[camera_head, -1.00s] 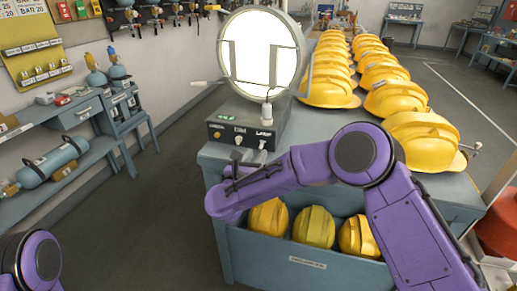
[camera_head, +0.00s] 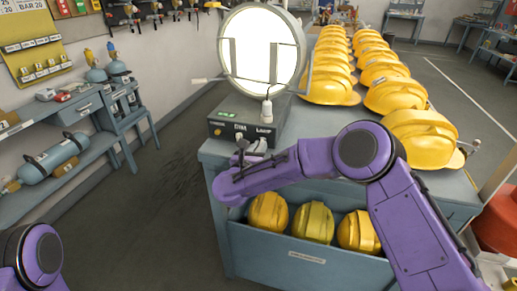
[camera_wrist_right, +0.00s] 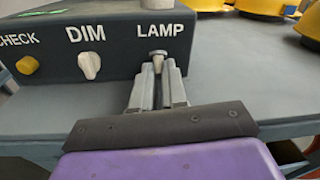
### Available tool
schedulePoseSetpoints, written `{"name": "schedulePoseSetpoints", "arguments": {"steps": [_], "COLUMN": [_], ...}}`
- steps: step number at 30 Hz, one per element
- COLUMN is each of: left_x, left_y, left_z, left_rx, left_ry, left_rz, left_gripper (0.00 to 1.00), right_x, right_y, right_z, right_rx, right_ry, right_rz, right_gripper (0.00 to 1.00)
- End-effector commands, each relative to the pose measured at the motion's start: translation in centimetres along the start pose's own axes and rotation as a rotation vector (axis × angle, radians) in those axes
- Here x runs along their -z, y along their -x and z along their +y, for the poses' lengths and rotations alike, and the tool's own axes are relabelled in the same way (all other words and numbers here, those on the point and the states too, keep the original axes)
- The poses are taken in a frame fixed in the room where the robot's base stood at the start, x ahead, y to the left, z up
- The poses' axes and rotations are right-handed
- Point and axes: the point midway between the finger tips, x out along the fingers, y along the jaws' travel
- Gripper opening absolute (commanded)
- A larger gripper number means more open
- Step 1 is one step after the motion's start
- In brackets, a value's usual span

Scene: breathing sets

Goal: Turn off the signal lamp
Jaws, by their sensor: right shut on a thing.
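The signal lamp (camera_head: 262,48) is a big round lamp on a dark control box (camera_head: 232,125); its face glows bright white. In the right wrist view the box front (camera_wrist_right: 112,60) carries the labels CHECK, DIM and LAMP. A small pale switch (camera_wrist_right: 158,55) sits under LAMP. My right gripper (camera_wrist_right: 158,72) is at this switch, its two grey fingers shut on it from either side. In the head view this gripper (camera_head: 250,146) is small and partly hidden by my wrist. My left gripper is out of frame; only a piece of my left arm shows at bottom left.
A pale DIM knob (camera_wrist_right: 89,65) and a yellow CHECK button (camera_wrist_right: 27,65) sit left of the switch. Rows of yellow helmets (camera_head: 395,94) cover the bench to the right. More helmets (camera_head: 314,222) lie in the bin below my right arm.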

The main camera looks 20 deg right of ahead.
Motion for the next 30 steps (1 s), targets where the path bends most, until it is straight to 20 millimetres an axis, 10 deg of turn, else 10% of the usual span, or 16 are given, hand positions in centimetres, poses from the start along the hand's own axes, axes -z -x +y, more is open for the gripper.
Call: {"name": "schedulePoseSetpoints", "arguments": {"steps": [30], "left_x": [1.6], "left_y": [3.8], "left_z": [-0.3], "left_rx": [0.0], "left_ry": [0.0], "left_rz": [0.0], "left_gripper": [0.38], "right_x": [-3.1], "right_y": [-0.2], "right_z": [-0.6], "right_rx": [-0.124], "right_ry": [0.05], "right_rz": [0.676], "right_gripper": [0.0]}}
